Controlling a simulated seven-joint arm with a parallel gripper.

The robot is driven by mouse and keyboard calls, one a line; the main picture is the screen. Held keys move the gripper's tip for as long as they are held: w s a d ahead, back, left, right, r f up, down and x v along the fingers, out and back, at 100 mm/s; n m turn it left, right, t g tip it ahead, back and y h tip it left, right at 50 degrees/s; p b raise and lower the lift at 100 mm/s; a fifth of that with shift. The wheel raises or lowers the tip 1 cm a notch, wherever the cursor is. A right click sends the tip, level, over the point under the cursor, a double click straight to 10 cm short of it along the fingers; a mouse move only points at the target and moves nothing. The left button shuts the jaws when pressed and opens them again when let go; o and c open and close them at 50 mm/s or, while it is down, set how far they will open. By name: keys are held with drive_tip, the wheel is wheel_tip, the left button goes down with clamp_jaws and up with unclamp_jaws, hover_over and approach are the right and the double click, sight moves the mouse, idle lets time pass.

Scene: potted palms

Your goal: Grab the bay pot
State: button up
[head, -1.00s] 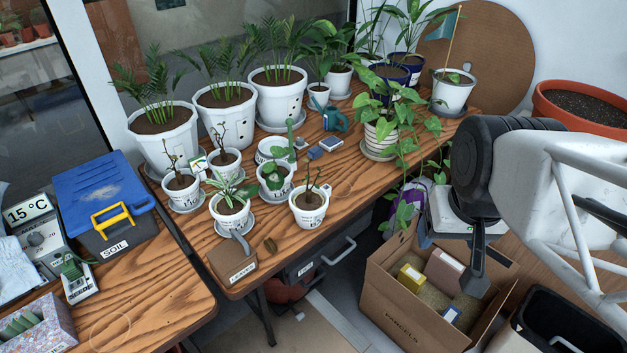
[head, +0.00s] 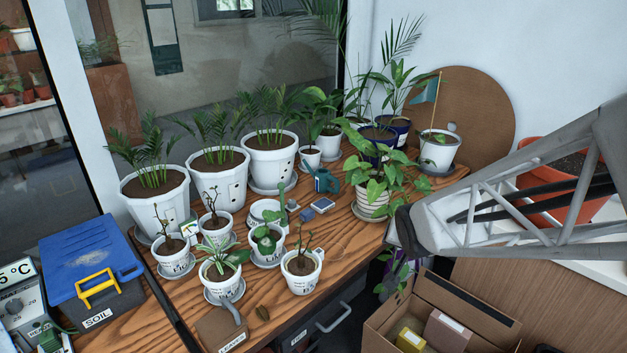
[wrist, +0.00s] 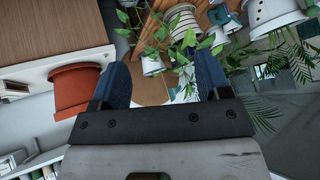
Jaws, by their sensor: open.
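Several small white pots with dark lettering stand on the wooden table in the head view. They hold bare-stemmed plants (head: 172,266) at left, a long-leaved plant (head: 224,289) in front, a broad-leaved plant (head: 266,257) behind, and a leafy stem in a handled pot (head: 302,280) at front right. The lettering is too small to read, so I cannot tell which is the bay pot. My gripper (wrist: 158,78) shows in the wrist view, its two blue fingers apart and holding nothing. Leaves and a white pot show beyond them. In the head view my arm reaches in from the right.
Large white palm pots (head: 157,205) line the back. A striped pot (head: 371,203) with trailing leaves and a white flag pot (head: 438,151) stand at the table's right. A blue-lidded soil box (head: 95,270) is at left. An open cardboard box (head: 470,318) stands at lower right.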

drive_tip(key=w+a+f+m+t+y, duration=0.1)
drive_tip(key=w+a+f+t+y, duration=0.15)
drive_tip(key=w+f, duration=0.55)
drive_tip(key=m+t+y, duration=0.3)
drive_tip(key=m+y, duration=0.2)
drive_tip(key=y, duration=0.5)
approach(321, 257)
drive_tip(key=shift+h+x, duration=0.25)
drive_tip(key=shift+x, duration=0.7)
drive_tip(key=shift+s+a, duration=0.1)
drive_tip(key=shift+x, duration=1.3)
drive_tip(key=shift+a, duration=0.1)
drive_tip(key=shift+x, duration=2.55)
